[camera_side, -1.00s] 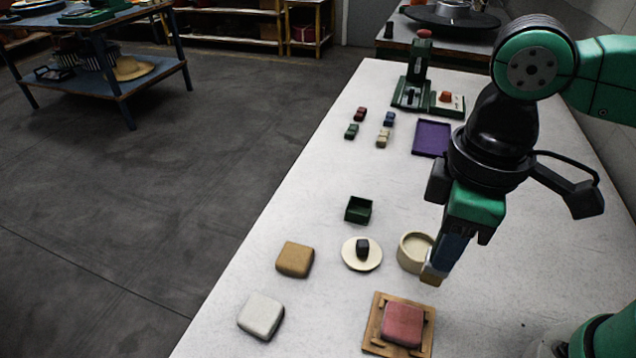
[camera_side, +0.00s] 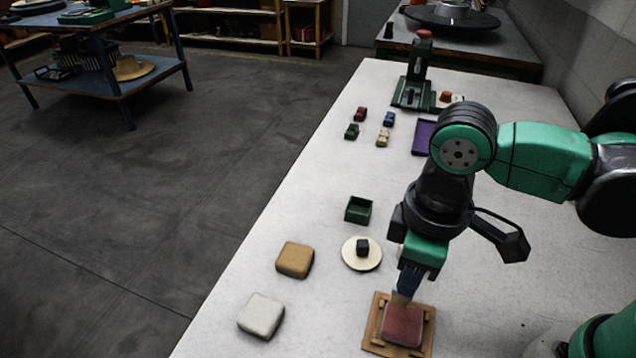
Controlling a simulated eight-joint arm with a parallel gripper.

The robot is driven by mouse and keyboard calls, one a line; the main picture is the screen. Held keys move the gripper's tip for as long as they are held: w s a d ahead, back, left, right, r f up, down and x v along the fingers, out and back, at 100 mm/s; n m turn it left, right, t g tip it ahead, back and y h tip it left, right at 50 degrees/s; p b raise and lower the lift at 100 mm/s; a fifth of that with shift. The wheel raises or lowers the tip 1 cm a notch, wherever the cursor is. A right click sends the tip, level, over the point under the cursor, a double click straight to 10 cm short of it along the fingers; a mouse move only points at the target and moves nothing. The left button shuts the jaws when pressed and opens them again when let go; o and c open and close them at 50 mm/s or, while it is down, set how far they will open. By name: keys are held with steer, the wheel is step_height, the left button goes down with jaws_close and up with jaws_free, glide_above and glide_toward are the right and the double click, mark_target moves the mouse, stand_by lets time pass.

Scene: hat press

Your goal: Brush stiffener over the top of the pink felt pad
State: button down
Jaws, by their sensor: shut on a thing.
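The pink felt pad (camera_side: 402,328) sits in a wooden frame (camera_side: 378,343) at the front of the white table. My gripper (camera_side: 408,281) is shut on a brush with a blue handle and pale tip (camera_side: 400,298). The brush points down at the far edge of the pad's top. I cannot tell whether the tip touches the felt. The cream bowl seen earlier beside the round lid is hidden behind my arm.
A cream round lid with a dark knob (camera_side: 361,254) and a green open box (camera_side: 358,210) stand behind the pad. Tan (camera_side: 294,260) and white (camera_side: 261,316) pads lie to the left. A green press (camera_side: 414,88), small coloured blocks and a purple tray (camera_side: 422,138) are farther back.

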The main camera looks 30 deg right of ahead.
steer(key=shift+f, duration=1.1)
steer(key=shift+s+a+r, duration=0.25)
steer(key=shift+s+a, duration=0.1)
steer(key=shift+s+a+f, duration=0.1)
steer(key=shift+s+a, duration=0.4)
steer(key=shift+a, duration=0.05)
steer(key=shift+w+d+f, duration=0.1)
steer(key=shift+w+d, duration=0.75)
steer(key=shift+s+d, duration=0.7)
steer(key=shift+d, duration=0.1)
steer(key=shift+s+a, duration=1)
steer(key=shift+s, duration=0.1)
steer(key=shift+w+d, duration=1.1)
steer(key=shift+w, duration=0.05)
step_height(320, 180, up, 8)
steer(key=shift+s, duration=0.15)
